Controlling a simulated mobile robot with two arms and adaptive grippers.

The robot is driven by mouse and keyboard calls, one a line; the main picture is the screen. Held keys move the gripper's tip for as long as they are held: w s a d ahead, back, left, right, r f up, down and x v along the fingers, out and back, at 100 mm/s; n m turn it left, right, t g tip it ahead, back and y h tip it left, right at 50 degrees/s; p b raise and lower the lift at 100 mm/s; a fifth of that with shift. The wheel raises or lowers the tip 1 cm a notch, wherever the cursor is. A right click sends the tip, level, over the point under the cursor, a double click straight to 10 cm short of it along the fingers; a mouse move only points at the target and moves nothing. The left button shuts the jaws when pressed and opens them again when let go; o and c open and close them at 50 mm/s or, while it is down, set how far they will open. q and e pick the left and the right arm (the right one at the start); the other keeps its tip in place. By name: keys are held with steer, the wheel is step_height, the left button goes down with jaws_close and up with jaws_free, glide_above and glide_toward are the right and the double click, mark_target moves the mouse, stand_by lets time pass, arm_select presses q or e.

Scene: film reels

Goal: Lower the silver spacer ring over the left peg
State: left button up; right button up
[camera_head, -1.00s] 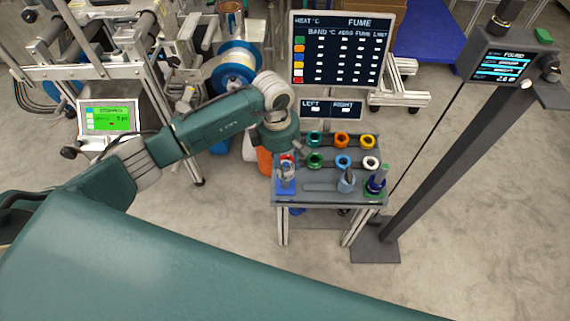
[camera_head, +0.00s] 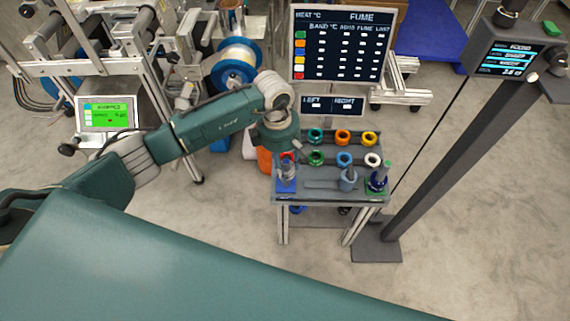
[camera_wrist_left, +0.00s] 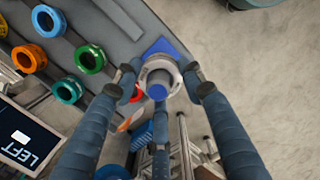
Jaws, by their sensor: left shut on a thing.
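My left gripper (camera_head: 286,166) is above the left end of the small grey table in the head view. In the left wrist view its fingers (camera_wrist_left: 161,84) are closed around the silver spacer ring (camera_wrist_left: 163,66). In the head view the blue base (camera_head: 285,188) sits under the gripper. How far down the peg the ring is, I cannot tell. My right gripper is not in view.
Several coloured reels stand on the table, among them an orange one (camera_head: 342,137) and a green one (camera_head: 316,158). A grey piece (camera_head: 347,181) and a second peg with a blue-and-green base (camera_head: 377,184) are to the right. A screen (camera_head: 340,46) stands behind.

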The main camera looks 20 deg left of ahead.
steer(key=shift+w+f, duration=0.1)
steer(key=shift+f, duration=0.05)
arm_select(q)
steer(key=o, duration=1.3)
steer(key=r, duration=0.7)
steer(key=shift+a+r, duration=0.15)
steer(key=shift+a, duration=0.25)
steer(key=shift+r, duration=0.3)
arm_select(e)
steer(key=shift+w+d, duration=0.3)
